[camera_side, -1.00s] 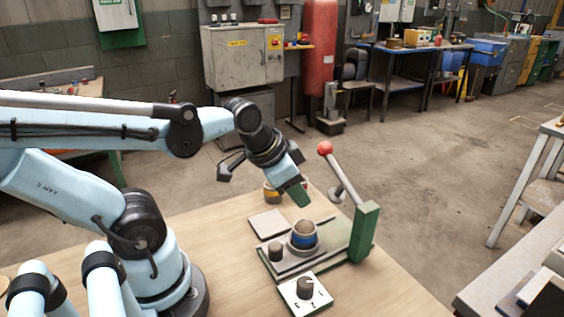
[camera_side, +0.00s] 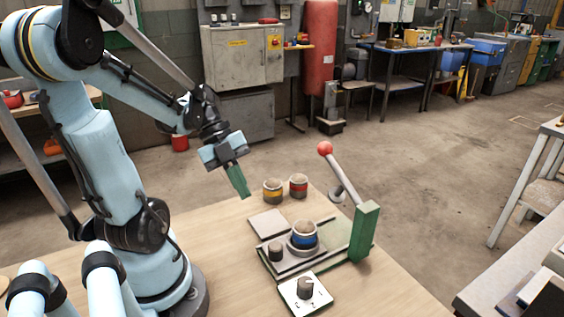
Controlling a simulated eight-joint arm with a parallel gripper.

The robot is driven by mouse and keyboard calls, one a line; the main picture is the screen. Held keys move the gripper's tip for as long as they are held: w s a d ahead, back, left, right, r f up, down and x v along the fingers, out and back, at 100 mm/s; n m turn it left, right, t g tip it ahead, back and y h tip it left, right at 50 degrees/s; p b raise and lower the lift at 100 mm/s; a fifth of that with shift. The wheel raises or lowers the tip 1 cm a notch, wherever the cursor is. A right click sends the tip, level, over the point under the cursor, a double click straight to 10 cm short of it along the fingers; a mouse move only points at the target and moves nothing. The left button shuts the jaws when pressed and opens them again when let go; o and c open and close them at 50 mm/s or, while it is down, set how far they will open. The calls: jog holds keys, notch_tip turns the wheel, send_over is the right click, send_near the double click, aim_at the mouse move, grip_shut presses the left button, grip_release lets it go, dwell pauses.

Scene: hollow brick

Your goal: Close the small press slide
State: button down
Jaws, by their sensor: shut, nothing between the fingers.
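The small press stands on the wooden table, with a green upright post (camera_side: 364,232) and a lever ending in a red ball (camera_side: 324,148). The lever leans up and to the left. Its slide (camera_side: 288,256) is a grey plate on a green base, left of the post. A blue-banded cup (camera_side: 304,236) stands on the slide, with a small dark knob (camera_side: 275,251) at its left. My gripper (camera_side: 240,184) is shut and empty, with green fingers pointing down. It hangs in the air left of and above the press, touching nothing.
A yellow-banded cup (camera_side: 272,190) and a red-banded cup (camera_side: 298,186) stand at the table's back edge. A flat grey plate (camera_side: 267,222) lies left of the press. A white box with a dial (camera_side: 305,292) sits in front.

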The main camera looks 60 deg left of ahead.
jog(key=m, duration=0.2)
jog(key=h, duration=0.1)
send_near(285, 243)
jog(key=shift+m, duration=0.3)
jog(key=f, duration=0.1)
jog(key=s+f, duration=0.2)
jog(key=f, duration=0.1)
jog(key=shift+s+d+f, duration=0.1)
jog(key=shift+s+d, duration=0.1)
jog(key=shift+d, duration=0.2)
jog(key=shift+w+d+f, duration=0.15)
jog(key=shift+w+d, duration=0.65)
jog(key=shift+w, duration=0.3)
jog(key=shift+w+d, duration=0.35)
jog(key=shift+w, duration=0.35)
jog(key=w, duration=1)
jog(key=shift+s, duration=0.1)
